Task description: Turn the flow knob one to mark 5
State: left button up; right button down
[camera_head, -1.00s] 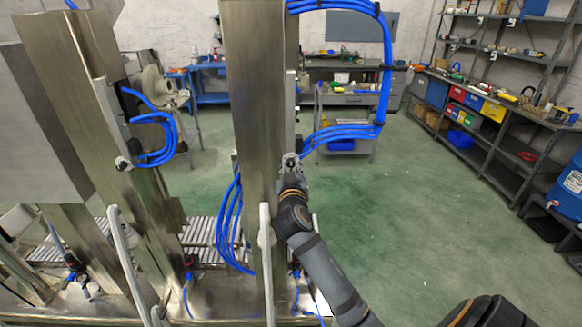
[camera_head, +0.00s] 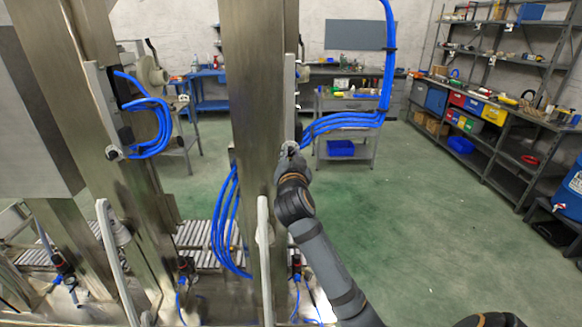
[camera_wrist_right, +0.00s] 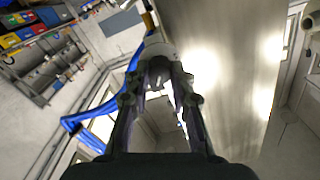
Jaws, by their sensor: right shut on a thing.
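My right gripper (camera_wrist_right: 158,72) is shut on this knob, with a finger on each side. In the head view my right gripper (camera_head: 290,152) reaches the right side of the tall steel column (camera_head: 252,100), and the arm and gripper mostly hide the knob. I cannot read any marks or a pointer on the knob. My left gripper is not in view.
Blue hoses (camera_head: 345,121) loop out just above my right gripper, and more blue hoses (camera_head: 228,225) hang left of the column. A second steel column with a blue hose bundle (camera_head: 152,125) stands at left. Shelves (camera_head: 500,110) line the right wall. The green floor at centre right is clear.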

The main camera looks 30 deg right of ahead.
jog(key=m+b, duration=1)
jog(key=b, duration=0.1)
jog(key=shift+f+m, duration=0.3)
jog(key=shift+f, duration=0.05)
jog(key=shift+r+m+b, duration=0.25)
jog(key=shift+m+b, duration=1.15)
jog(key=c, duration=1.1)
grip_release()
jog(key=shift+c, duration=0.2)
jog(key=v, duration=0.7)
jog(key=shift+s, duration=0.25)
